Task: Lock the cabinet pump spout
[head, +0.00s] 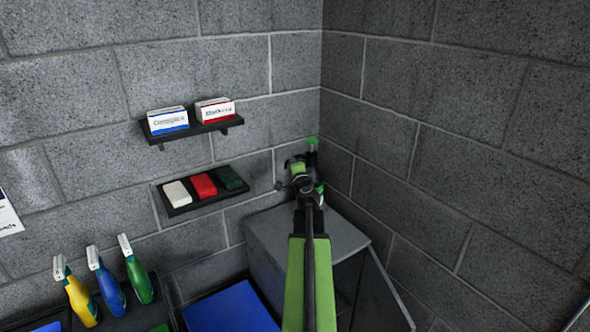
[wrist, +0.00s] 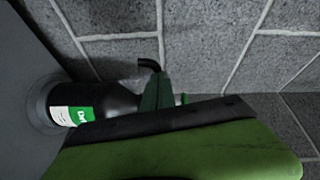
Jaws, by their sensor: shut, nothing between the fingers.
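The pump bottle (wrist: 110,103) is black with a white and green label. It stands on the grey cabinet top (head: 335,232) and lies sideways in the wrist view because the camera is turned. Its black hooked spout (wrist: 148,64) shows beyond a dark green upright piece, which I cannot clearly tell as pump head or finger. My gripper (head: 310,160) is over the cabinet at the end of my green arm, shut and empty, close beside the pump end. Whether it touches the spout I cannot tell. In the head view my gripper and arm mostly hide the bottle.
Grey block walls meet in a corner behind the cabinet. A shelf with two boxes (head: 168,121) and a tray with white, red and green blocks (head: 203,186) are on the left wall. Several spray bottles (head: 138,279) and a blue pad (head: 230,308) are lower left.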

